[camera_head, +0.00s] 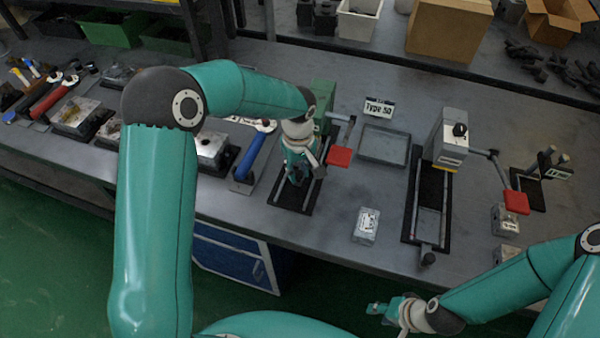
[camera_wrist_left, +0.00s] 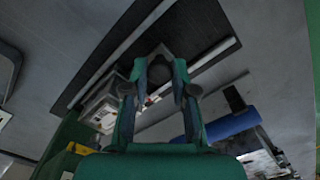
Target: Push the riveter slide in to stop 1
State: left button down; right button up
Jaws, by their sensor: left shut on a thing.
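A green machine with a red lever (camera_head: 339,156), which looks like the riveter, stands at the back end of a black rail base (camera_head: 283,195) on the bench. My left gripper (camera_head: 293,178) is low over this rail and hides much of it. In the left wrist view, my left gripper (camera_wrist_left: 160,72) is shut on a dark round knob (camera_wrist_left: 158,68) over the black base with its metal rails. A grey block with a white label (camera_wrist_left: 103,112) shows beside the fingers. The stop marks cannot be made out. My right gripper (camera_head: 380,309) hangs in front of the bench, away from the rails.
A second, grey machine (camera_head: 451,138) with its own rail stands to the right. Between them lie an empty grey tray (camera_head: 384,146) and a small labelled block (camera_head: 366,226). A blue-handled tool (camera_head: 250,157) lies left of the rail.

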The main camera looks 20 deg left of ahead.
pick_arm(q)
jog(key=c, duration=0.9)
grip_release()
jog(key=shift+c, duration=0.2)
jog(key=shift+r, duration=0.1)
notch_tip(320, 180, up, 8)
jog(key=shift+d+f, duration=0.1)
jog(key=shift+d, duration=0.05)
jog(key=shift+s+d+r, duration=0.1)
jog(key=shift+r, duration=0.1)
jog(key=shift+w+a+f, duration=0.2)
jog(key=shift+a, duration=0.1)
jog(key=shift+s+d, duration=0.1)
